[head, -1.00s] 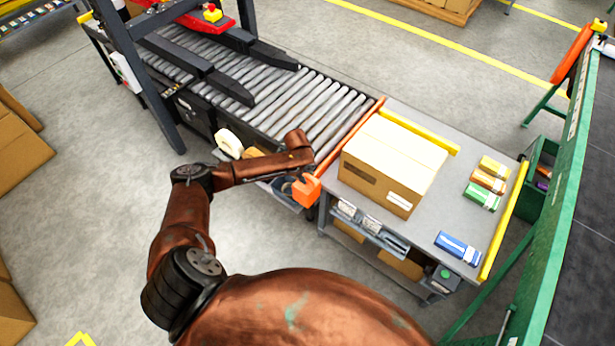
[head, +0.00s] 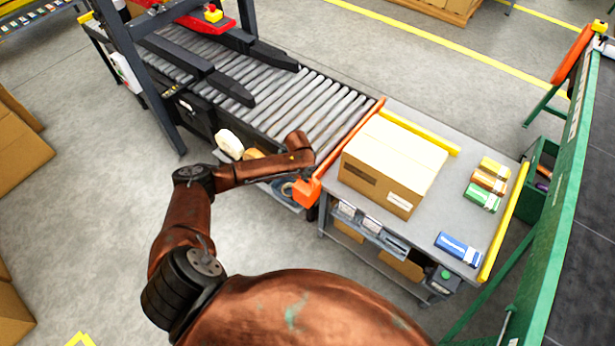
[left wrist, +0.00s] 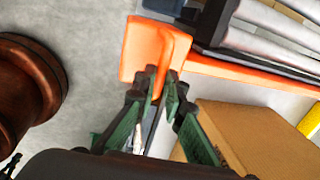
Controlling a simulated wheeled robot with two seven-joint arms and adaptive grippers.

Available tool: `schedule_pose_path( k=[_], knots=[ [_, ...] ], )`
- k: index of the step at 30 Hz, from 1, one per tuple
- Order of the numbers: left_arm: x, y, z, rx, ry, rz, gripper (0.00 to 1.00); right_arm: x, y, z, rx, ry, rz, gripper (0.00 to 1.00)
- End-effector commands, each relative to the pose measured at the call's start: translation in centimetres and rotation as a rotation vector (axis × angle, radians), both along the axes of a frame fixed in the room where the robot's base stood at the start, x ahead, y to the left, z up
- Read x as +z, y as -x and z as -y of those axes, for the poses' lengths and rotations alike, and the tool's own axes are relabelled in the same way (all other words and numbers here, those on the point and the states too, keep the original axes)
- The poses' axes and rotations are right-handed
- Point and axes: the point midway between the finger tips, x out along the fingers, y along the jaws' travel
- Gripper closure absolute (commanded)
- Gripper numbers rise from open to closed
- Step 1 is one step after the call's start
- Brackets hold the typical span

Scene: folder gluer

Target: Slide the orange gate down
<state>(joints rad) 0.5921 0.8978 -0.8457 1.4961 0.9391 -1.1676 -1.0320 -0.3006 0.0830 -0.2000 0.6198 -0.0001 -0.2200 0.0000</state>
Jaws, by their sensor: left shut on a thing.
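The orange gate (head: 345,145) is a long bar between the roller conveyor and the grey table, with a blocky orange handle (head: 306,191) at its near end. In the left wrist view the handle (left wrist: 150,48) fills the upper middle, and the gate bar (left wrist: 250,74) runs off to the right. My left gripper (left wrist: 164,84) is shut on a thin part of the handle, between its green-padded fingers. In the head view its fingers are hidden by my copper-coloured wrist, just above and left of the handle. My right gripper is not in view.
A cardboard box (head: 394,165) stands on the grey table (head: 425,225), close to the gate's right side. Small coloured cartons (head: 458,247) lie farther right. The roller conveyor (head: 315,105) is left of the gate.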

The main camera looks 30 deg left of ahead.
Motion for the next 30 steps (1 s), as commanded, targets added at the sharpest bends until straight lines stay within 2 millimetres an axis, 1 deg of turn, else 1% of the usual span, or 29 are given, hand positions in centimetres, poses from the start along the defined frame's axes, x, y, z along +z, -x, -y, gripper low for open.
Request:
schedule_pose_path(
  k=[9, 11, 15, 18, 21, 29, 30],
  knots=[
    [-0.1, 0.1, 0.0, 0.000, 0.000, -0.002, 1.00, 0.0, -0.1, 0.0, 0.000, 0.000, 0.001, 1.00],
    [-0.7, 0.1, 0.0, 0.001, 0.000, -0.003, 1.00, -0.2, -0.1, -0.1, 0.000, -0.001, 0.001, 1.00],
    [-3.5, 0.2, 0.0, 0.002, 0.000, -0.005, 1.00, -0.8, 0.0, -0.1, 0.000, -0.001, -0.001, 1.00],
    [-5.0, 0.1, 0.0, 0.001, -0.001, -0.005, 1.00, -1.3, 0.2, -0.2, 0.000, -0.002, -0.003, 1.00],
    [-5.6, 0.1, 0.0, 0.000, 0.000, -0.003, 1.00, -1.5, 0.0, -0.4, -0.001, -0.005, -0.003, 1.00],
    [-5.7, 0.2, 0.0, 0.000, 0.000, -0.005, 1.00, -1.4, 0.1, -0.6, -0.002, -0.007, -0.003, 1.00],
    [-5.7, 0.2, 0.0, 0.000, 0.000, -0.005, 0.88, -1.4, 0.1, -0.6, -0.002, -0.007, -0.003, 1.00]
  ],
)
